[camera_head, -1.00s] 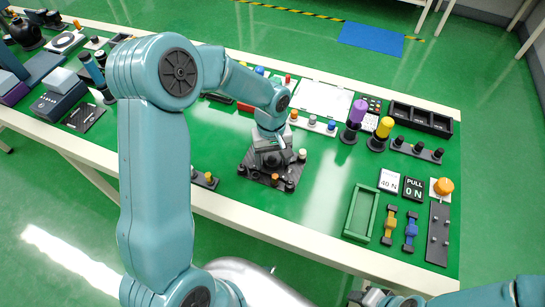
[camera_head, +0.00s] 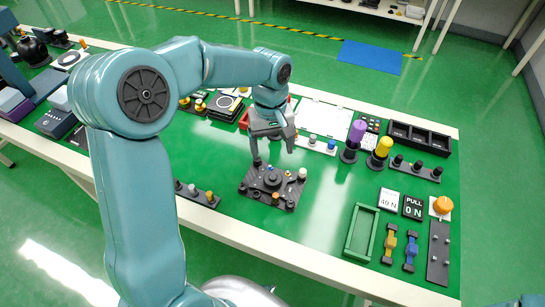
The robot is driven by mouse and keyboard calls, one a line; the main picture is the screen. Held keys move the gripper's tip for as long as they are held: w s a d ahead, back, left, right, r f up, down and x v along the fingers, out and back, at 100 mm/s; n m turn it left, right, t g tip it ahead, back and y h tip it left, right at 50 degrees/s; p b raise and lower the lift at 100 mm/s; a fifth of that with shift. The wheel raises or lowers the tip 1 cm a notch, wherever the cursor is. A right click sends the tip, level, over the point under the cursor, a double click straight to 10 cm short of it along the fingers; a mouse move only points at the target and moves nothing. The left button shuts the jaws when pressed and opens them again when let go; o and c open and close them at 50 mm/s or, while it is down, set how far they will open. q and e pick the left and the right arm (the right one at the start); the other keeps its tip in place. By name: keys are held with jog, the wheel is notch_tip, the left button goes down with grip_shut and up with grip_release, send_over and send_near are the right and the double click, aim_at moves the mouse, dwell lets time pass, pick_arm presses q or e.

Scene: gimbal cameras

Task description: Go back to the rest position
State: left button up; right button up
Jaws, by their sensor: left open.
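My left arm comes in from the left and reaches over the green table (camera_head: 320,200). My left gripper (camera_head: 273,152) is open and empty. It hangs above the table, just behind and above a dark square plate (camera_head: 265,192) with several small knobs and pegs. Its fingers look apart from the plate. My right gripper is out of view.
A green open tray (camera_head: 350,238), blue and yellow clamps and a dark pegged plate (camera_head: 438,255) lie at the right. Purple (camera_head: 357,130) and yellow (camera_head: 382,148) cylinders stand behind, near a black compartment box (camera_head: 418,138). Free table lies between the knob plate and the green tray.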

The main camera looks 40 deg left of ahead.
pick_arm(q)
jog(key=shift+r, duration=0.25)
dwell(0.3)
